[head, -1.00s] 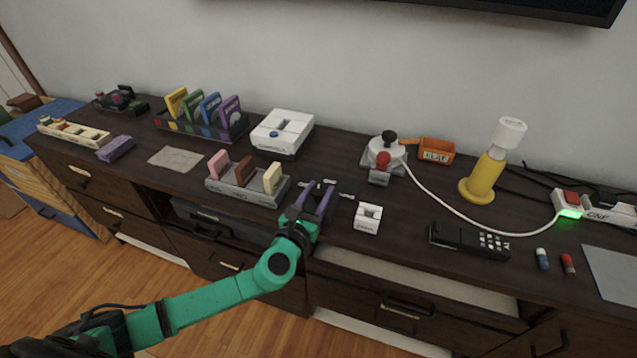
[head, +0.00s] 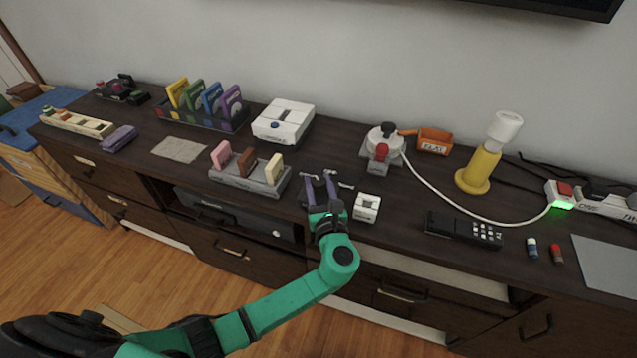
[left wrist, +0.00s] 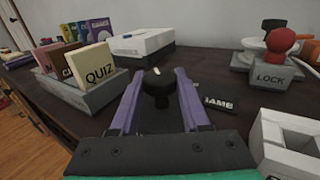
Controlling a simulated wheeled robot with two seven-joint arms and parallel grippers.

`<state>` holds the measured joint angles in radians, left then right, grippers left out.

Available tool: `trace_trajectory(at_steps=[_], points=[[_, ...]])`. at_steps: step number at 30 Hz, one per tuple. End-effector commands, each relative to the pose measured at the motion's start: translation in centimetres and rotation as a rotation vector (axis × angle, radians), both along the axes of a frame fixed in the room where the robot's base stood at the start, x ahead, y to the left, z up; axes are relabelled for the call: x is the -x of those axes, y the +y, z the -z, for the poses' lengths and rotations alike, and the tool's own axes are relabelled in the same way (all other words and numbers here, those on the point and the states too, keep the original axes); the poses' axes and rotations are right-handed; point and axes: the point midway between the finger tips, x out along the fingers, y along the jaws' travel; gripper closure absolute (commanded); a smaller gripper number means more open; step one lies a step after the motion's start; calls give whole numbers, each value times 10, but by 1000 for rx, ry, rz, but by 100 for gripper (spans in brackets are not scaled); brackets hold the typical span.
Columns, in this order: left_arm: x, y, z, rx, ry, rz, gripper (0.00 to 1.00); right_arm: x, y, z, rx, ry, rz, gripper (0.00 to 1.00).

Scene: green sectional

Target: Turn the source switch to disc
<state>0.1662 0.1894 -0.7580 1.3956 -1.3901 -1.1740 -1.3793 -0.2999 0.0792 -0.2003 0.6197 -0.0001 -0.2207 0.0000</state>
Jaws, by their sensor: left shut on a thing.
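The source switch shows in the left wrist view as a black round knob (left wrist: 158,92) with a short white mark at its far top edge. A dark label reading GAME (left wrist: 218,102) lies on the right of it. My left gripper (head: 321,178) has purple fingers, one on each side of the knob, shut on it; the fingers also show in the left wrist view (left wrist: 157,80). In the head view the gripper largely hides the knob, and small pale labels (head: 346,186) lie around it, too small to read. No DISC label is readable. My right gripper is not in view.
A grey rack (head: 240,184) with pink, brown and cream cartridges stands just left of the gripper. A small white box (head: 367,208) stands close on the right. A red-knobbed LOCK block (head: 379,165) and white console (head: 284,122) stand behind.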

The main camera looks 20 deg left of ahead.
Motion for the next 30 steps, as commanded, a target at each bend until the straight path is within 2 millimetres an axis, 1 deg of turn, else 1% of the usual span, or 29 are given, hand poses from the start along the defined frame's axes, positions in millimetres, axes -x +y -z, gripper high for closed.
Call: trace_trajectory(at_steps=[11, 12, 13, 14, 22, 24, 26, 29, 30], points=[[0, 0, 0, 0, -1, -5, 100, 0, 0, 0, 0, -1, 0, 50], [0, 0, 0, 0, -1, -5, 39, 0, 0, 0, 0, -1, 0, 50], [0, 0, 0, 0, -1, -5, 27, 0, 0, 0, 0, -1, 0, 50], [0, 0, 0, 0, -1, -5, 24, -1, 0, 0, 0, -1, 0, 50], [0, 0, 0, 0, 0, -4, 24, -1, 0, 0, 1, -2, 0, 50], [3, -2, 0, 1, 0, -3, 24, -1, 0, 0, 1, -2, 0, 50], [9, -5, 1, 0, 1, -3, 24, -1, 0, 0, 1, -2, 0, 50], [28, -14, 1, 4, 3, -2, 24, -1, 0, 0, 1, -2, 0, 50], [38, -20, 2, 4, 3, -1, 24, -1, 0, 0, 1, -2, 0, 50]])
